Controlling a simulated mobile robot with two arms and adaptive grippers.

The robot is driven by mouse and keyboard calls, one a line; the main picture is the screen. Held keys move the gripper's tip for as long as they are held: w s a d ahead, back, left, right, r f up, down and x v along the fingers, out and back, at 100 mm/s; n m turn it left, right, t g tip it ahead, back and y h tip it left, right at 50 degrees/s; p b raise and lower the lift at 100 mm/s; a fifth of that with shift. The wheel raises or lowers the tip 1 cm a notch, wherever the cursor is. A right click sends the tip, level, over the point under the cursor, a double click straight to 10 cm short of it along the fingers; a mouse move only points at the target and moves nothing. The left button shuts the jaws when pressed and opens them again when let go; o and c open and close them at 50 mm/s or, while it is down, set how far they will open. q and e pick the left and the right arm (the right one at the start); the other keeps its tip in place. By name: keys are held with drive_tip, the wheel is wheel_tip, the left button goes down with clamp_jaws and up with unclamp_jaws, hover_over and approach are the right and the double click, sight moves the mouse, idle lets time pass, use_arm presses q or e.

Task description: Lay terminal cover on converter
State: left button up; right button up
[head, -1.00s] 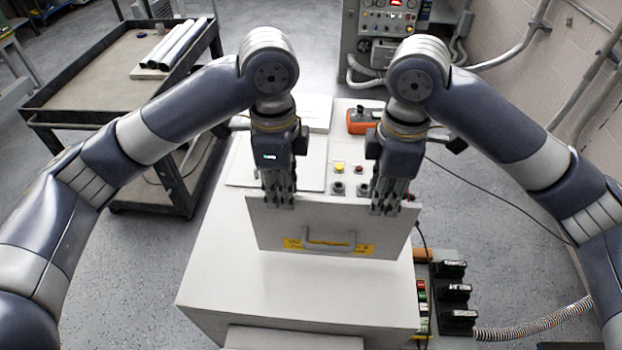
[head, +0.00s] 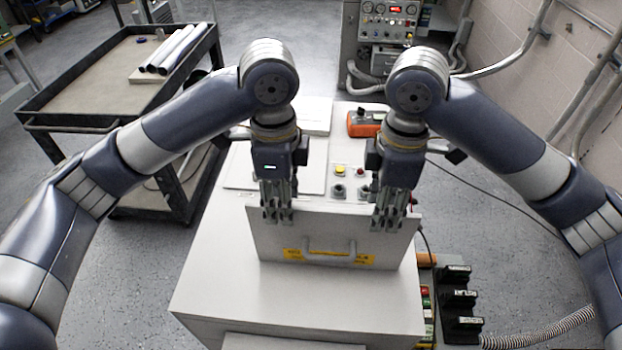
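The terminal cover (head: 328,230) is a light grey panel with a handle and yellow labels. It stands tilted, its lower edge at or just above the top of the white converter cabinet (head: 290,300); I cannot tell if it touches. My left gripper (head: 278,217) is shut on the panel's upper edge at the left. My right gripper (head: 388,221) is shut on the same edge at the right. The fingers hide parts of that edge. Behind the panel, the cabinet carries a yellow button (head: 340,170) and a red button (head: 360,172).
An orange handheld device (head: 364,123) lies at the cabinet's far end. A black cart (head: 100,123) with rolled tubes stands at the left. Black connector blocks (head: 459,299) and a corrugated hose (head: 545,328) are at the lower right. The cabinet's near top is clear.

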use_arm(q)
wheel_tip(320, 180, up, 12)
use_arm(e)
wheel_tip(320, 180, up, 12)
idle(0.9)
use_arm(q)
drive_tip(key=shift+f, duration=0.1)
use_arm(e)
drive_tip(key=shift+f, duration=0.1)
